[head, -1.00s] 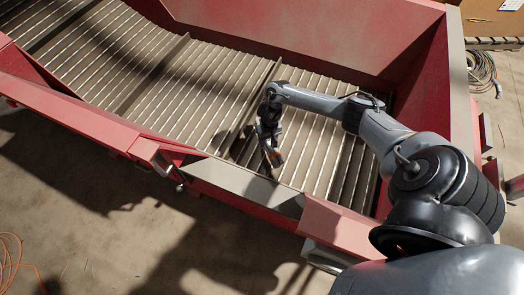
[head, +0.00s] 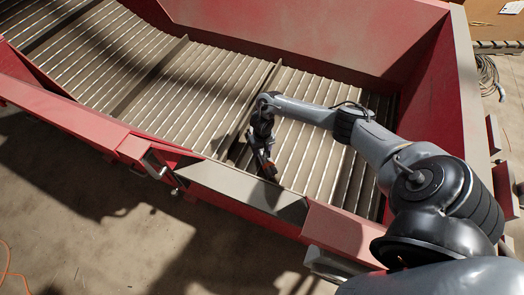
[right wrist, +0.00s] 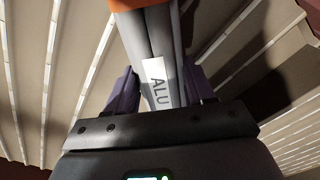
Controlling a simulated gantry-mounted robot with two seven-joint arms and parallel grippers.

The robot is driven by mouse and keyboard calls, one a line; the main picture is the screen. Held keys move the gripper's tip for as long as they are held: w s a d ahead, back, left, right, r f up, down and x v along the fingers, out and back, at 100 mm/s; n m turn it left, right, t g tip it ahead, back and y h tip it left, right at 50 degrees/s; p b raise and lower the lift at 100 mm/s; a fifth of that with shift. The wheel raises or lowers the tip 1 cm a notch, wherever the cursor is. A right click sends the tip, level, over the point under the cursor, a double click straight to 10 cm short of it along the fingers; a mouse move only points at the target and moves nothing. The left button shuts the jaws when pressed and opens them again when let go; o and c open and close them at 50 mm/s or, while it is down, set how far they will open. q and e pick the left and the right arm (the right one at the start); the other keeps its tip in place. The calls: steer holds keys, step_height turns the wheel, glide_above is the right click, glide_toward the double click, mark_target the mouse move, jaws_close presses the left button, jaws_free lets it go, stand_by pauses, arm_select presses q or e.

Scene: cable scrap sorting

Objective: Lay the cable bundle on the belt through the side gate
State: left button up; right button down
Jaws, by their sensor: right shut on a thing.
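My right gripper (head: 262,150) is over the ribbed belt (head: 215,95), just inside the side gate (head: 235,188), a pale panel in the near red wall. It is shut on the cable bundle. In the right wrist view, the bundle (right wrist: 166,45) is several grey cables with a white "ALU" label and an orange band at the far end. The gripper (right wrist: 162,82) has a dark finger on each side of it. My left gripper is not in view.
Tall red walls (head: 300,35) bound the belt at the back and right. A metal latch (head: 155,168) sits left of the gate. A coiled cable (head: 488,75) lies outside at upper right. Most of the belt is clear. Bare floor (head: 90,200) lies in front.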

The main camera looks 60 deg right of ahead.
steer(key=shift+w, duration=0.1)
steer(key=shift+c, duration=2)
jaws_free()
step_height(320, 180, up, 11)
steer(key=p, duration=0.7)
steer(key=shift+r+p, duration=0.4)
steer(key=shift+r, duration=0.2)
